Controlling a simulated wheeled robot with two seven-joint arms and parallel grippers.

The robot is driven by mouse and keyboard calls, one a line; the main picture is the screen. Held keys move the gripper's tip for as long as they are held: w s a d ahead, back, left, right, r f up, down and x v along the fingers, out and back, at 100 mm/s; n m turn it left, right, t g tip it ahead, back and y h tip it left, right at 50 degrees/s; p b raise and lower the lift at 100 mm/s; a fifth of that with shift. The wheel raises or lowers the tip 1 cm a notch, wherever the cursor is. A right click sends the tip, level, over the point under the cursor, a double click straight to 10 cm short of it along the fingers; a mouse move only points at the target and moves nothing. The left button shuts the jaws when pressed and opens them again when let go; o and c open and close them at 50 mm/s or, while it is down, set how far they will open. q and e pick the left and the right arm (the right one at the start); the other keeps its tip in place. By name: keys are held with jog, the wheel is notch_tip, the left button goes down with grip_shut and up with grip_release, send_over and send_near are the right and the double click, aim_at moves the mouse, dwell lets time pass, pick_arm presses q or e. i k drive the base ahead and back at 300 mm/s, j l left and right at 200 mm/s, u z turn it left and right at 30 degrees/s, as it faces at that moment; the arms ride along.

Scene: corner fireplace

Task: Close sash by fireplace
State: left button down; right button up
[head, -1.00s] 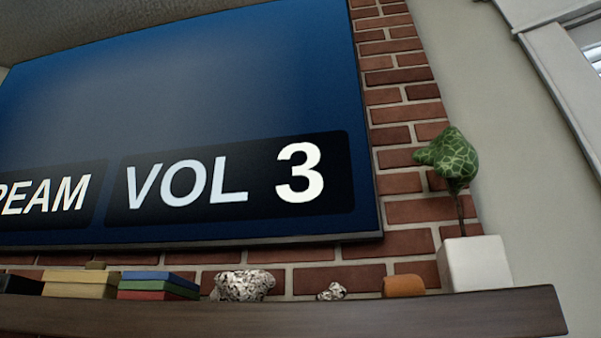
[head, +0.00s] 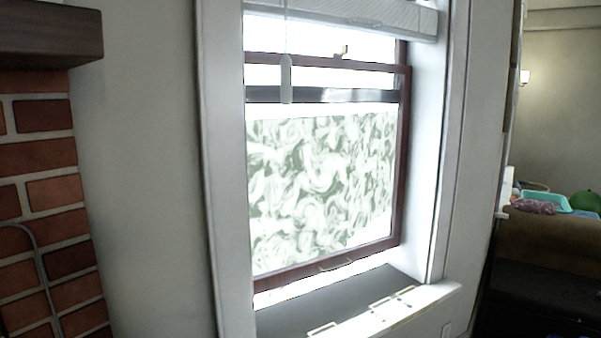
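The window by the fireplace stands in the middle of the head view. Its lower sash (head: 404,150) has a dark red-brown frame and a pane with a pale green swirling pattern. The sash is raised: a bright strip of gap shows between its bottom rail (head: 290,275) and the sill (head: 290,318). A small lift handle (head: 337,264) sits on the bottom rail. A small catch (head: 343,49) sits on the top rail. A dark horizontal bar (head: 330,95) shows below the top rail. Neither of my grippers is in view.
A white blind (head: 350,14) hangs at the window top, with a cord pull (head: 286,80). The brick fireplace (head: 45,190) and dark mantel (head: 50,35) are at the left. At the right, a brown sofa-like piece (head: 555,240) holds a teal tray (head: 550,199) and a green ball (head: 586,201).

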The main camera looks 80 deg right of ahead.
aim_at(269, 280)
jog(key=z, duration=2.95)
jog(key=l, duration=0.3)
jog(key=i+l+u, duration=0.1)
jog(key=l, duration=0.25)
jog(key=i+l+u, duration=0.15)
jog(key=l, duration=0.35)
jog(key=i+l+u, duration=0.15)
jog(key=l, duration=0.3)
jog(key=l+u, duration=0.15)
jog(key=l, duration=0.35)
jog(key=i+l+u, duration=0.15)
jog(key=l, duration=0.4)
jog(key=i+l+u, duration=0.35)
jog(key=i+l, duration=0.3)
jog(key=i+l+u, duration=0.1)
jog(key=i, duration=0.25)
